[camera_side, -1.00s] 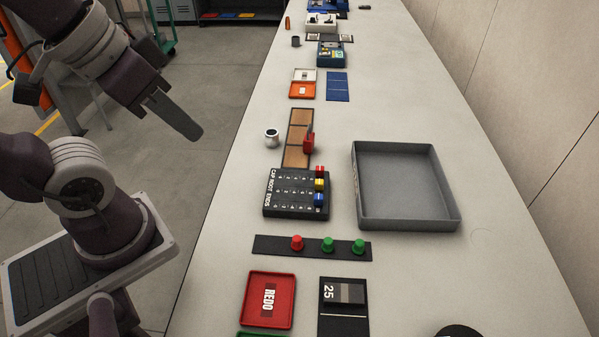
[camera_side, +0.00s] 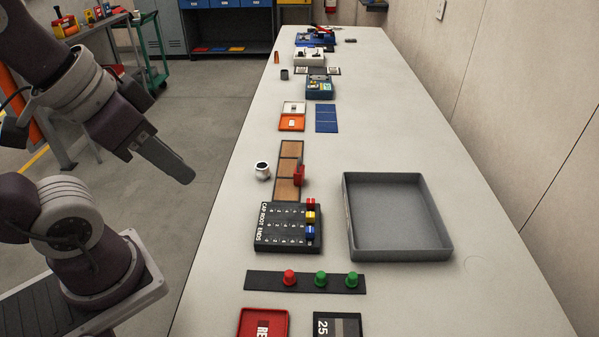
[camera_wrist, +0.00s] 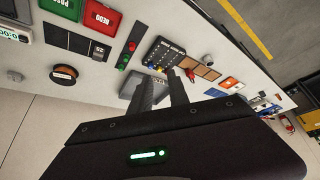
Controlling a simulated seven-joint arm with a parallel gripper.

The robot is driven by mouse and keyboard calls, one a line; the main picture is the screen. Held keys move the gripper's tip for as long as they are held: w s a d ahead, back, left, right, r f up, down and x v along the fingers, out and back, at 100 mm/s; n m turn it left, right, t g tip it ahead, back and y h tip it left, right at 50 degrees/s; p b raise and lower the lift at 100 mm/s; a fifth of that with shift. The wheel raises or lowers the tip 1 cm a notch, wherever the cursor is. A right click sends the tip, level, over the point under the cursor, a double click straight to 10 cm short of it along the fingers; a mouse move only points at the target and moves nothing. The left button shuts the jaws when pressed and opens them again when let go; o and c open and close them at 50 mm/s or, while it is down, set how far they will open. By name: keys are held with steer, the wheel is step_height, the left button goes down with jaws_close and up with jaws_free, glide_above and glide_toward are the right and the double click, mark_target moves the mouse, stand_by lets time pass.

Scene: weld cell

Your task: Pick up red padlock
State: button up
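A small red object (camera_side: 299,173), which looks like the red padlock, stands upright at the right edge of a brown three-panel board (camera_side: 289,167) on the bench. It also shows small in the wrist view (camera_wrist: 191,75), beyond my fingertips. My gripper (camera_side: 186,176) is in the air to the left of the bench, well apart from the padlock. The wrist view shows its two fingers (camera_wrist: 161,76) spread with a gap and nothing between them. The padlock's fine detail is too small to tell.
A black cap rack (camera_side: 287,229) stands just in front of the board. A white cup (camera_side: 262,171) is to its left and a large empty grey tray (camera_side: 398,250) to its right. A dark strip with red and green buttons (camera_side: 262,281) lies nearer. Bare bench lies left of the cup.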

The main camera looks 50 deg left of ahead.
steer(key=o, duration=0.4)
steer(key=shift+o, duration=0.2)
steer(key=shift+r, duration=0.1)
